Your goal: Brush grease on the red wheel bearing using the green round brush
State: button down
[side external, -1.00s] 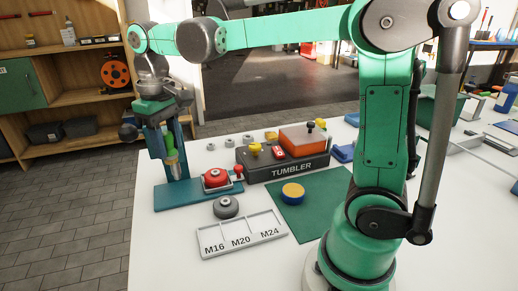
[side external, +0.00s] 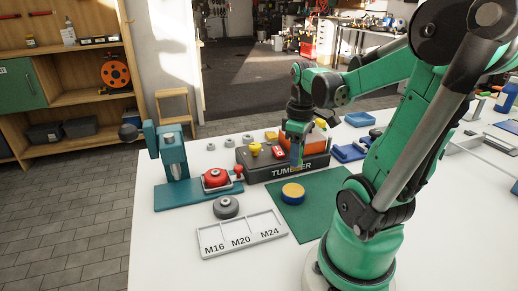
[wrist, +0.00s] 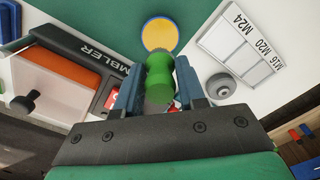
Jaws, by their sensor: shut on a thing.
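My gripper (side external: 296,160) is shut on the green round brush (wrist: 159,78), held by its green handle between the two blue fingers in the wrist view. It hangs just behind a round tin with a yellow top and blue rim (side external: 292,192), probably the grease, which lies on the green mat. The tin also shows beyond the brush in the wrist view (wrist: 160,34). The brush's bristle end cannot be made out. The red wheel bearing (side external: 215,178) sits in a grey holder on the teal stand's base, left of my gripper.
The black TUMBLER box (side external: 258,172), with an orange block and yellow knobs, stands close by my gripper. A teal upright stand (side external: 174,155) rises at the left. A grey round part (side external: 226,207) and a labelled tray (side external: 218,242) lie in front. The green mat (side external: 310,222) has free room.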

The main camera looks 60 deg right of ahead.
jog(key=shift+f, duration=2.65)
jog(key=shift+f, duration=0.55)
jog(key=shift+r, duration=0.15)
jog(key=shift+r, duration=3.4)
jog(key=shift+w, duration=0.1)
